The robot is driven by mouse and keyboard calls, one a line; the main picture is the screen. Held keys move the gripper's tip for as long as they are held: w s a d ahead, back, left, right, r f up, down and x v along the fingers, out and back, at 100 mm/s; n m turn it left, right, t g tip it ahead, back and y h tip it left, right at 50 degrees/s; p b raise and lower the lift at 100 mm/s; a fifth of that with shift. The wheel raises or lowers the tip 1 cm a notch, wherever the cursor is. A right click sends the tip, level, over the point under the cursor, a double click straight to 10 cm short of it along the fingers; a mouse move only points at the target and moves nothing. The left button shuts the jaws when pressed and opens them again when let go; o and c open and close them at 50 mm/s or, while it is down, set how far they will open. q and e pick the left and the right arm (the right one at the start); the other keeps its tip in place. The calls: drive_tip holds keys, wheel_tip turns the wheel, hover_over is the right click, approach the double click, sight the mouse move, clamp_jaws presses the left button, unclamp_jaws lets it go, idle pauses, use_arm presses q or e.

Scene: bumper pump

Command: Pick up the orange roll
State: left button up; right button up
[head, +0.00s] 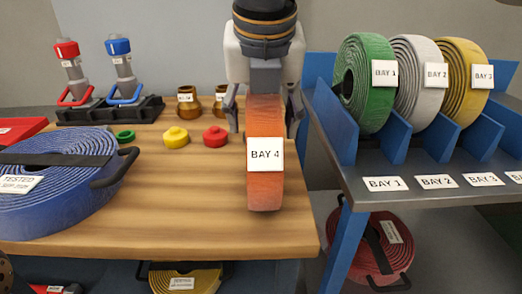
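The orange roll (265,190) stands upright on the wooden table, its narrow side facing me, with a white BAY 4 label on it. One gripper, which I take to be my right gripper (265,122), comes down from the top of the head view over the roll. Its two fingers are spread, one on each side of the roll's upper part, with small gaps visible. The palm hides the roll's top. Whether a finger touches the roll farther back cannot be told. My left gripper is not clearly in view.
A blue hose roll (55,195) lies on the table's left, beside yellow (176,138) and red (215,137) caps. Green (365,75), white and yellow rolls stand in a blue-divided rack (360,180) at right. The table front before the orange roll is clear.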

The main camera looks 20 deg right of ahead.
drive_tip(key=shift+r, duration=0.1)
clamp_jaws()
drive_tip(key=shift+r, duration=0.1)
drive_tip(key=shift+r, duration=0.1)
